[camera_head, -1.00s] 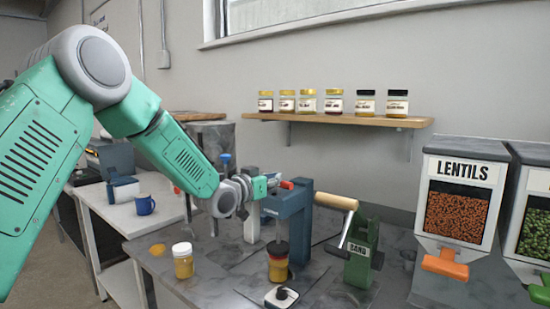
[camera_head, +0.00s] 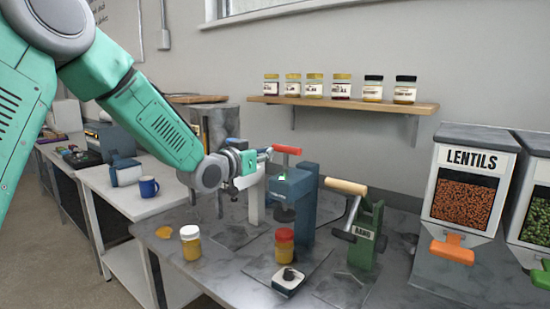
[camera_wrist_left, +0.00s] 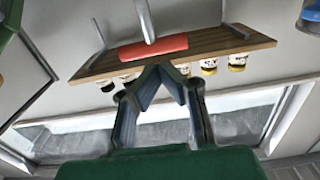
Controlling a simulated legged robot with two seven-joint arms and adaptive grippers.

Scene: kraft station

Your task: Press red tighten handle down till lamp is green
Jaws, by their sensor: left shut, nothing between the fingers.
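The red handle (camera_head: 287,150) is a crossbar on a thin post, raised above the blue press (camera_head: 304,200). My left gripper (camera_head: 264,152) is shut and empty just left of the handle in the head view. In the left wrist view its fingertips (camera_wrist_left: 160,70) meet in a point close to the red handle (camera_wrist_left: 153,47); I cannot tell whether they touch it. A jar with a red lid (camera_head: 284,246) stands under the press, its lid uncovered. A small green patch (camera_head: 285,213) shows on the press; I cannot tell whether it is the lamp. My right gripper is out of view.
A green hand-cranked device (camera_head: 365,238) stands right of the press. A wall shelf (camera_head: 345,104) holds several jars. The lentils dispenser (camera_head: 460,190) is at the right.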

